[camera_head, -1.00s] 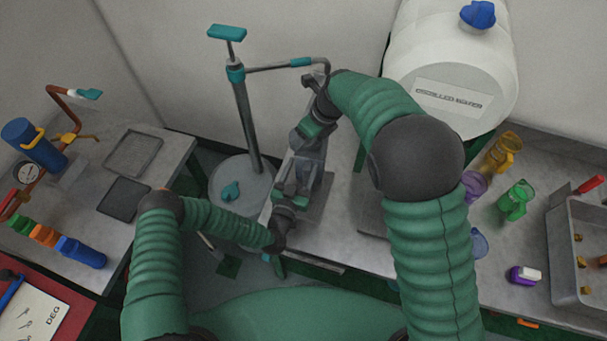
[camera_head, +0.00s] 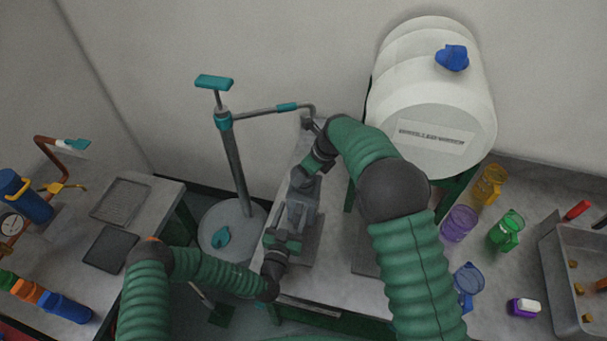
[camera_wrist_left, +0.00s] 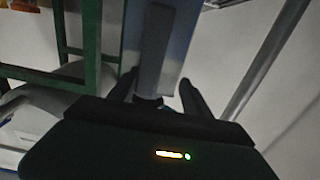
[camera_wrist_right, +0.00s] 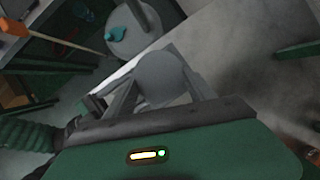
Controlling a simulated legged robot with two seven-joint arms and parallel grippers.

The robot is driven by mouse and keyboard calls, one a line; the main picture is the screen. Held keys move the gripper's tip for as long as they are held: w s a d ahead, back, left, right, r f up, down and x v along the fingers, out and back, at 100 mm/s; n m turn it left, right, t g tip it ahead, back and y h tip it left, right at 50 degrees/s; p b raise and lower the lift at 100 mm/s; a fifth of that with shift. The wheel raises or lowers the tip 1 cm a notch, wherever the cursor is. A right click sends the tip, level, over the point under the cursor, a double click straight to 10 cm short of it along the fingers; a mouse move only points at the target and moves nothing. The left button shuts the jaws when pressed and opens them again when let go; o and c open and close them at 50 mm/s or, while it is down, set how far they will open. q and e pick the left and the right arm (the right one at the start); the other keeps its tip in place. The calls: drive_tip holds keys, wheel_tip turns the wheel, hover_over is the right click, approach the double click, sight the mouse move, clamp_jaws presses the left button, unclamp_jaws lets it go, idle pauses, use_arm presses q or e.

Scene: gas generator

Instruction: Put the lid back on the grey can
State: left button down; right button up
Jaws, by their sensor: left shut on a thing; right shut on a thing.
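The grey can (camera_head: 302,212) stands on the bench in the middle of the head view, partly hidden by my grippers. My left gripper (camera_head: 290,228) is shut on the can's near side. In the left wrist view the can's flat grey body (camera_wrist_left: 160,45) rises between the fingers. My right gripper (camera_head: 302,186) is above the can, shut on a round grey lid (camera_wrist_right: 160,76), which shows between its fingers in the right wrist view. Whether the lid touches the can's opening is hidden.
A grey drum (camera_head: 215,215) with a teal-handled pump (camera_head: 233,160) stands left of the bench. A large white tank (camera_head: 430,100) is behind right. Coloured jugs (camera_head: 460,222) and a grey metal tray (camera_head: 560,262) are at the right. A dark pad (camera_head: 368,258) lies beside the can.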

sight(303, 202)
drive_tip(key=shift+d, duration=0.1)
idle(0.3)
drive_tip(key=shift+s+f, duration=0.1)
drive_tip(key=shift+f, duration=0.75)
drive_tip(key=shift+f+m, duration=0.3)
drive_tip(key=shift+f, duration=0.25)
drive_tip(key=shift+s+m+t+h, duration=0.15)
drive_tip(key=shift+m+t+h, duration=0.25)
drive_tip(key=shift+m, duration=1.2)
drive_tip(key=o, duration=1.5)
drive_tip(key=shift+c, duration=0.2)
